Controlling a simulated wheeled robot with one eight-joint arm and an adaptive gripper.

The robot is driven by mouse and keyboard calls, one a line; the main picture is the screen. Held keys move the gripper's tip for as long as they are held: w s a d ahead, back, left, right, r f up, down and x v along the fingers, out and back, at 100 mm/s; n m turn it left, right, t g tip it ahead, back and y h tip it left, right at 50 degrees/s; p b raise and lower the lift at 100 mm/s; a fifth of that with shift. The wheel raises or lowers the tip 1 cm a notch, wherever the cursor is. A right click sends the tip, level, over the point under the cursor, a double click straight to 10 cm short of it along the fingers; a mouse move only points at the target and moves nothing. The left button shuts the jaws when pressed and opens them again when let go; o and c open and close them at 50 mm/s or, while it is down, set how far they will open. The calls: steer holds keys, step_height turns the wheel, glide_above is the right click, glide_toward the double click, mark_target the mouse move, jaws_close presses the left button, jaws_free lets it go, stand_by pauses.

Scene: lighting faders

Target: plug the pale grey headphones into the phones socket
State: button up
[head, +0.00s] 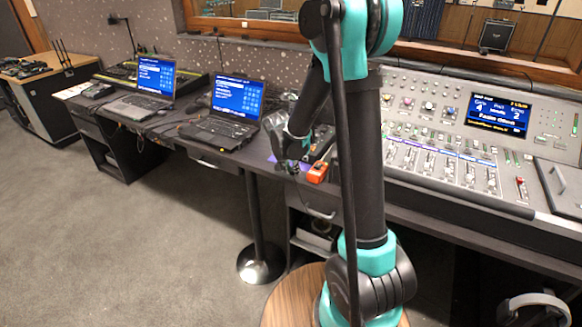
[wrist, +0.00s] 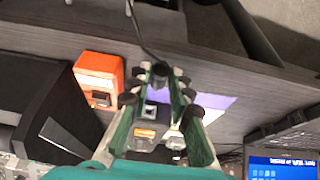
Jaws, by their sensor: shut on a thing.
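My gripper (head: 292,166) is over the desk's front edge, left of a small orange box (head: 317,172). In the wrist view my gripper's fingertips (wrist: 160,82) are shut on a small black plug (wrist: 160,69). A thin dark cable (wrist: 138,28) runs from the plug to the top of the picture. The orange box (wrist: 98,78) is left of the fingers and has a dark socket-like opening. Pale grey headphones (head: 540,302) show at the lower right of the head view, partly cut off. I cannot read any label that marks the phones socket.
A small grey device (wrist: 150,118) and a purple patch (wrist: 216,102) lie beyond the fingers. A laptop (head: 232,112) stands left of my gripper, the mixing console (head: 450,150) right. The carpet (head: 130,240) is clear at left.

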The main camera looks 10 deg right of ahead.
steer(key=shift+w+d, duration=0.85)
steer(key=shift+w, duration=0.35)
steer(key=shift+w+d, duration=0.85)
steer(key=shift+w, duration=0.3)
steer(key=shift+w+d, duration=0.5)
steer(key=shift+w, duration=0.2)
stand_by(2.8)
steer(key=shift+w+d+r, duration=0.1)
steer(key=shift+w+d, duration=0.05)
steer(key=shift+w, duration=0.05)
jaws_close()
steer(key=o, duration=0.9)
jaws_free()
